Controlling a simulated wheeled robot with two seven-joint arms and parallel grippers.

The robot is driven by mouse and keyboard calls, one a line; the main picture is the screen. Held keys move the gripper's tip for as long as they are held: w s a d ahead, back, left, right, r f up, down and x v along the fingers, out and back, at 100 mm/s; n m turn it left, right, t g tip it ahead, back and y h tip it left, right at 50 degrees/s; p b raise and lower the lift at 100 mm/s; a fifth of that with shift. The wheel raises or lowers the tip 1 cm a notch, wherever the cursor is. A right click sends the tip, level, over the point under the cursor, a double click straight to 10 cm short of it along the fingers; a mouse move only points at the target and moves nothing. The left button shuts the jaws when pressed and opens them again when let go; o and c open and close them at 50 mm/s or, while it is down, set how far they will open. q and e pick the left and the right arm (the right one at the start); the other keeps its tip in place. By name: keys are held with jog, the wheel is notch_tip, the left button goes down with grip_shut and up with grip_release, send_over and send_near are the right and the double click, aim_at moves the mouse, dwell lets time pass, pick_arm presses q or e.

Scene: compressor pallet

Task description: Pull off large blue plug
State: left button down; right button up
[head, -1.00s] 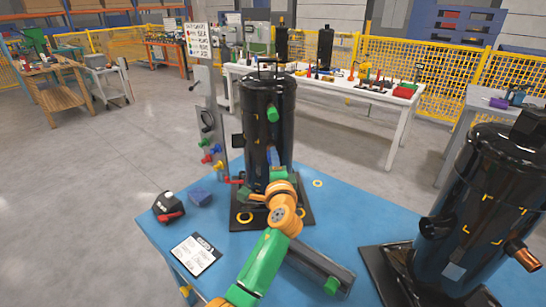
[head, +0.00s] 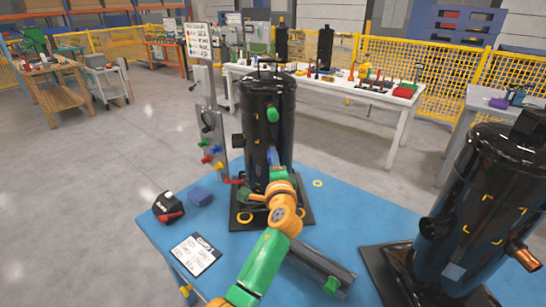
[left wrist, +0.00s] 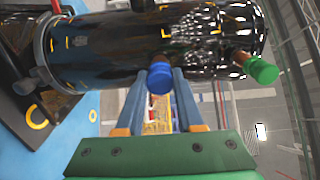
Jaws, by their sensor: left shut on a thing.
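The large blue plug (left wrist: 160,77) sits on a stub on the side of the black compressor (left wrist: 110,50), and its round cap shows between my fingertips in the left wrist view. My left gripper (left wrist: 160,85) is shut on it, one finger on each side. In the head view the compressor (head: 268,110) stands upright on a dark base plate. There my left gripper (head: 272,158) is at its front side, and my arm partly hides the contact. My right gripper is not in view.
A green plug (head: 272,114) is higher on the compressor. A second black compressor (head: 480,205) stands at the right of the blue table (head: 345,215). A post with a panel of coloured plugs (head: 211,145) stands behind left. A black-and-red device (head: 167,207) and a paper sheet (head: 195,255) lie at left.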

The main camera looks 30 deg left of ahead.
pick_arm(q)
jog(key=shift+f, duration=0.2)
jog(key=p+v, duration=0.2)
jog(key=v, duration=0.4)
jog(key=shift+r, duration=0.2)
dwell(0.7)
dwell(0.3)
